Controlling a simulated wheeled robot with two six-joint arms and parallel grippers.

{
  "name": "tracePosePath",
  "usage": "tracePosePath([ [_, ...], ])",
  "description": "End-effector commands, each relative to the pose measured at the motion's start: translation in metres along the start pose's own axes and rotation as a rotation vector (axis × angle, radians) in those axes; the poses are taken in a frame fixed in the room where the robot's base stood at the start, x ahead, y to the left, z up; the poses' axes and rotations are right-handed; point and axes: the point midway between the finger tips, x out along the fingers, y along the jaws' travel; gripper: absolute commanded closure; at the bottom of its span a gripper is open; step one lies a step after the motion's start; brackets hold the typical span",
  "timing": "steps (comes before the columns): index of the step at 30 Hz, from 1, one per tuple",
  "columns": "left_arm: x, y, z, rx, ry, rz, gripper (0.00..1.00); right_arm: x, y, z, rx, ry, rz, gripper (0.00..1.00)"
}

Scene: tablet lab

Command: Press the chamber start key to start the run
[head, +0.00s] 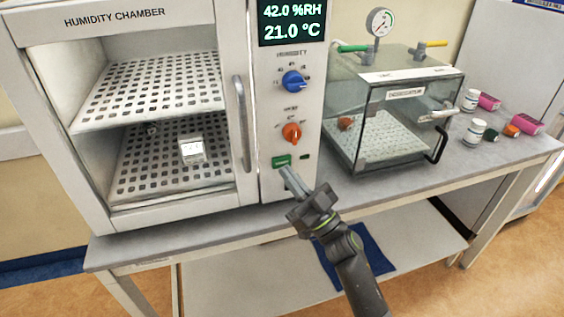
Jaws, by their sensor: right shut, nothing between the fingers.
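The humidity chamber (270,190) stands on the bench at the left, its glass door shut or see-through with a handle at its right side. The green start key (281,161) is low on its control panel, under the orange knob (291,133) and the blue knob (293,81). The display (292,22) reads 42.0 %RH and 21.0 °C. My right gripper (285,171) is shut and empty, its tips just below the green key; I cannot tell whether they touch it. A small dark lamp or button (304,157) sits right of the key. My left gripper is not in view.
A clear desiccator box (400,120) with a gauge (379,22) stands right of the chamber. A small white item (192,150) is on the chamber's lower shelf.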

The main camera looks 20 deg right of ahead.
Motion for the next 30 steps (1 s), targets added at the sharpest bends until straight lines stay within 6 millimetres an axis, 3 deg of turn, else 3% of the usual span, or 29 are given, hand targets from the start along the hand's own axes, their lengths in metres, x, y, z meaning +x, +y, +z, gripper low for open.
tracePosePath([
  [30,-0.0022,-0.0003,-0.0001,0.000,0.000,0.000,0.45,0.0062,0.0045,0.0042,0.000,0.000,0.000,1.00],
])
